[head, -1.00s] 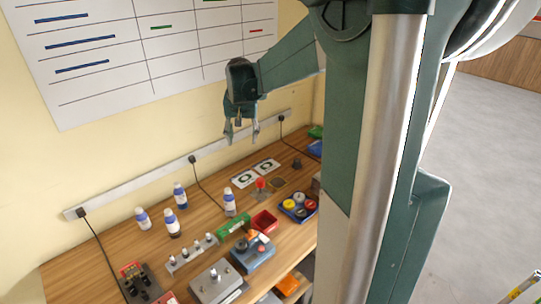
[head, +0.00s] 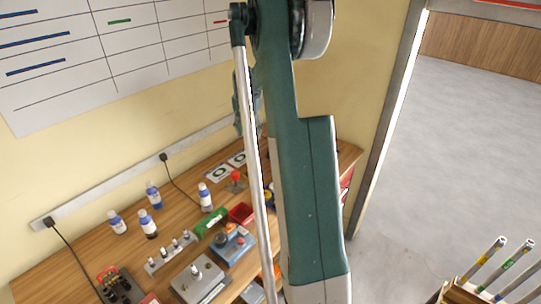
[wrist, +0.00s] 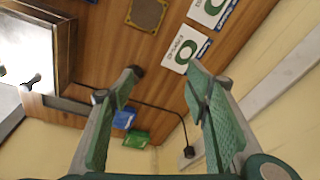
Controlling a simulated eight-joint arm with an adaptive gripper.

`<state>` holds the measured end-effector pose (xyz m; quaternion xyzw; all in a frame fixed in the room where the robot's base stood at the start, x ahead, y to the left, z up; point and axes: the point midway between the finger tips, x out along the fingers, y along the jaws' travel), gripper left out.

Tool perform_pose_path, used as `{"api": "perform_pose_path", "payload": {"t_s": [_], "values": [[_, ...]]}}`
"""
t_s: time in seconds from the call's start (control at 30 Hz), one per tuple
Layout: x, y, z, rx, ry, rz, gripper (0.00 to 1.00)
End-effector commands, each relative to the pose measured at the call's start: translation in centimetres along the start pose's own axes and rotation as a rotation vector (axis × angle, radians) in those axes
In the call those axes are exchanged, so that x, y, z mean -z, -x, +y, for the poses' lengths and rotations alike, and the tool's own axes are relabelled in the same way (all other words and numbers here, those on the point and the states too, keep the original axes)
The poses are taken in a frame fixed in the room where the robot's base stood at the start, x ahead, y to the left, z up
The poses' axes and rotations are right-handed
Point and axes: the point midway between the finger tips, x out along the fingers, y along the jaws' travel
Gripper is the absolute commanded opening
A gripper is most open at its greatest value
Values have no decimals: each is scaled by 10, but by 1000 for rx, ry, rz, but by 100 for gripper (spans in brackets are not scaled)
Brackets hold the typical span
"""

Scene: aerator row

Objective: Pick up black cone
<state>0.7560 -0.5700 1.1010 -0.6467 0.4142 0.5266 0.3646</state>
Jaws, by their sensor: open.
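A small dark object (wrist: 138,70), likely the black cone, shows in the wrist view on the wooden bench, right at the tip of my left finger. The finger partly covers it, so its shape is unclear. My gripper (wrist: 163,75) is open, with nothing between its two green fingers. It points down toward the bench, and I cannot tell its exact height. In the head view my arm hides the fingers and the place of the dark object.
Cards with green rings (wrist: 185,47) and a brown square pad (wrist: 147,13) lie near the dark object. A metal box (wrist: 45,45) stands at left in the wrist view. Blue (wrist: 123,118) and green bins (wrist: 137,138) lie beyond. Several bottles (head: 153,195) stand farther left in the head view.

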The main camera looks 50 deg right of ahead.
Motion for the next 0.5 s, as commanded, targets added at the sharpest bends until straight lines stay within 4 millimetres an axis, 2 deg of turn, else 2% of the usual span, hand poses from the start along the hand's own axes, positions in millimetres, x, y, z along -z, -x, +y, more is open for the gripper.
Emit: {"api": "perform_pose_path", "payload": {"t_s": [0.1, 0.3, 0.5], "values": [[23, -26, 14, -14, -45, -11, 47], [54, -69, 40, -38, -117, -32, 47], [75, -103, 62, -57, -172, -49, 47]]}}
